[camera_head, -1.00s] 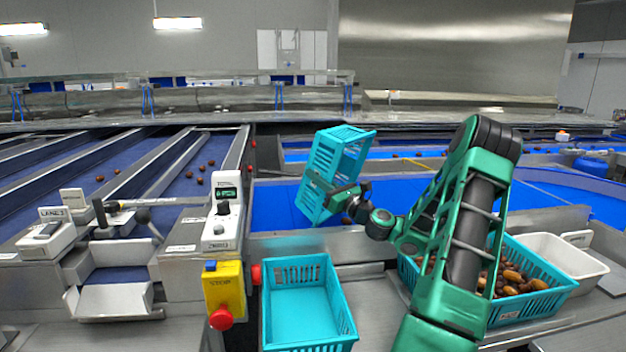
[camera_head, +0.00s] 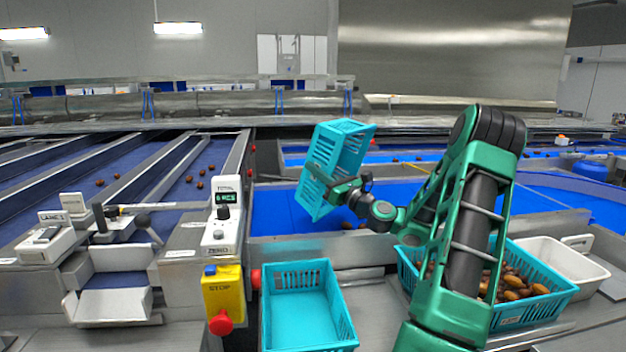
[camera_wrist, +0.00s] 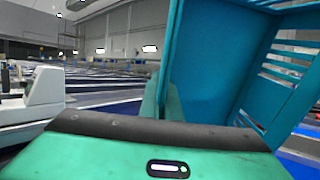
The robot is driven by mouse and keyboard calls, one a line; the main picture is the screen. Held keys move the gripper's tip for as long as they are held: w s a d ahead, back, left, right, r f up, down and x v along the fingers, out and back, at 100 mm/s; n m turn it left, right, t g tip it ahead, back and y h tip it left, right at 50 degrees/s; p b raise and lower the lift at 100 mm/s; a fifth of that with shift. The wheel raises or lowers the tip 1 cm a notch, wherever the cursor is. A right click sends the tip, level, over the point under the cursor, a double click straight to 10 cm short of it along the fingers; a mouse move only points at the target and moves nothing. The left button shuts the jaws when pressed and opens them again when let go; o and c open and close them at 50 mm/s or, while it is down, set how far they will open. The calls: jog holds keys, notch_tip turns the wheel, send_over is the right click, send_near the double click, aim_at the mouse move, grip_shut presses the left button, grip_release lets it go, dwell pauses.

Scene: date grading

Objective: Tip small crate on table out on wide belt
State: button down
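A small turquoise slatted crate (camera_head: 336,160) is held up over the wide blue belt (camera_head: 275,208), tilted steeply on its side. My gripper (camera_head: 345,190) is shut on the crate's wall at its lower right. In the wrist view the crate (camera_wrist: 215,65) fills the upper right, with its wall at the fingers.
An empty turquoise crate (camera_head: 343,318) stands on the table in front. A larger turquoise crate with dates (camera_head: 562,292) stands right, behind my arm, beside a white tub (camera_head: 590,282). A yellow stop box (camera_head: 222,292) and a counter post (camera_head: 221,228) stand left.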

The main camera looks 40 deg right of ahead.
jog(key=shift+r, duration=0.7)
jog(key=shift+w+a, duration=0.1)
jog(key=shift+w, duration=0.1)
jog(key=w+a+n+g+h, duration=0.1)
jog(key=w+a+g, duration=0.2)
jog(key=w+g, duration=0.95)
notch_tip(320, 180, down, 9)
jog(key=w+n+g+h, duration=0.1)
jog(key=g+h, duration=0.1)
jog(key=g, duration=0.6)
jog(key=shift+w+g+h, duration=0.3)
jog(key=shift+g, duration=0.05)
